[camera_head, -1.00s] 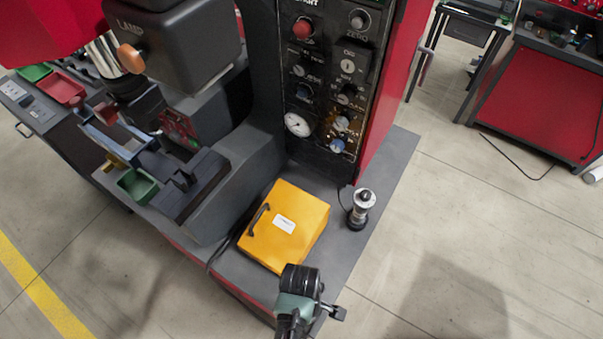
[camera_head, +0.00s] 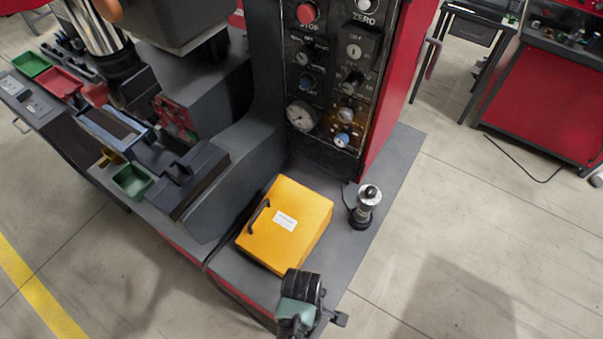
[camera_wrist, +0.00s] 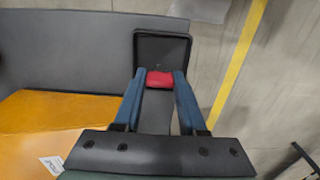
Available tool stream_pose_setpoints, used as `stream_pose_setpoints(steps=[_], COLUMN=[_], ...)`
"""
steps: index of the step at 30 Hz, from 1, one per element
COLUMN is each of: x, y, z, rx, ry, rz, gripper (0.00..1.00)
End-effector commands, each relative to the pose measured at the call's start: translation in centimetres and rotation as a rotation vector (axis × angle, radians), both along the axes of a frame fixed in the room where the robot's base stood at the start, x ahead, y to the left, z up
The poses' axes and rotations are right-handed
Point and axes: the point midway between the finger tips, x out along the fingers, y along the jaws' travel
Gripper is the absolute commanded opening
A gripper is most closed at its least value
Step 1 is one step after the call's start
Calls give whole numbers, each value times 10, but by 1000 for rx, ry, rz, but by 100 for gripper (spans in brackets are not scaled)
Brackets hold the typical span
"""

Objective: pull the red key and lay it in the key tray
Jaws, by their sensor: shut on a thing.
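My gripper (camera_wrist: 160,73) shows in the wrist view, its two blue fingers shut on a small red piece, the red key (camera_wrist: 160,81). The key sits between the fingertips; how high it is above what lies below is hard to tell. A black square tray (camera_wrist: 184,36) with a raised rim, apparently the key tray, lies just beyond the fingertips. The key overlaps its near part in the picture. The tray looks empty where it shows. In the head view my wrist shows at the bottom, but the fingers, key and tray cannot be made out.
A yellow box (camera_head: 300,215) with a black handle stands on the grey base (camera_head: 395,160); it also shows at the left of the wrist view (camera_wrist: 45,115). A metal-topped post (camera_head: 366,205) stands beside it. A control panel (camera_head: 325,85) rises behind. Small colored bins (camera_head: 133,181) are at left.

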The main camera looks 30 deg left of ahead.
Motion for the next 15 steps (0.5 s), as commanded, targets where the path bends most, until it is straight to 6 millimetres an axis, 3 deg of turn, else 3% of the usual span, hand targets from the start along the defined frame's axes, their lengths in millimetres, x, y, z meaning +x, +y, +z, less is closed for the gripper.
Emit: stream_pose_setpoints(steps=[15], x=[0], y=[0], z=[-10], rx=[0], ry=[-1], rz=[0], gripper=[0])
